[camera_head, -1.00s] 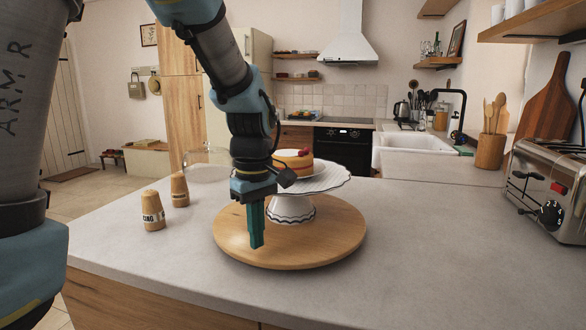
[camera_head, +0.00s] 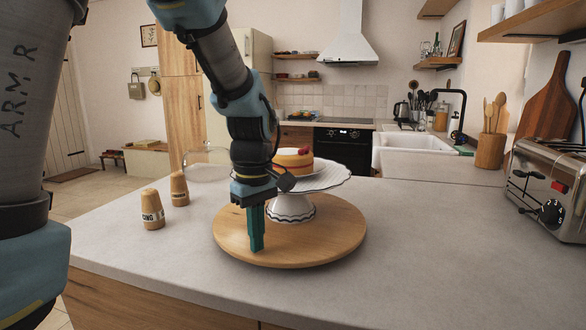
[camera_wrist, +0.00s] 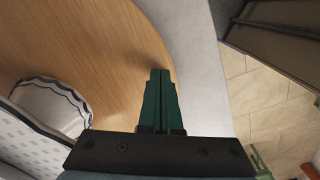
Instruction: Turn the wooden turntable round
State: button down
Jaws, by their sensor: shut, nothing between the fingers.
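The round wooden turntable (camera_head: 325,246) lies flat on the grey counter. A white cake stand (camera_head: 291,208) with a scalloped, dark-edged plate stands on it, carrying a cake (camera_head: 293,163) with red fruit on top. My gripper (camera_head: 256,249) points down at the front-left part of the turntable, its green fingers shut and empty. In the wrist view the fingertips (camera_wrist: 160,73) appear over the turntable's wood (camera_wrist: 100,40), close to its rim. I cannot tell whether they touch it. My arm hides part of the stand and cake.
Two wooden shakers (camera_head: 152,209) (camera_head: 179,188) stand left of the turntable, and a glass dome (camera_head: 207,166) sits behind them. A toaster (camera_head: 552,190) and a utensil pot (camera_head: 490,151) are at the right. The counter between turntable and toaster is clear.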

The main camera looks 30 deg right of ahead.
jog(key=shift+f, duration=0.3)
jog(key=shift+s+d+r, duration=0.1)
jog(key=shift+s+d, duration=0.05)
jog(key=shift+s+d+p, duration=0.2)
jog(key=shift+p, duration=0.2)
jog(key=shift+s+d, duration=0.1)
jog(key=shift+s+d, duration=0.1)
jog(key=shift+s+d+p, duration=0.25)
jog(key=shift+d+p, duration=0.05)
notch_tip(320, 180, up, 5)
jog(key=p, duration=0.5)
dwell(0.3)
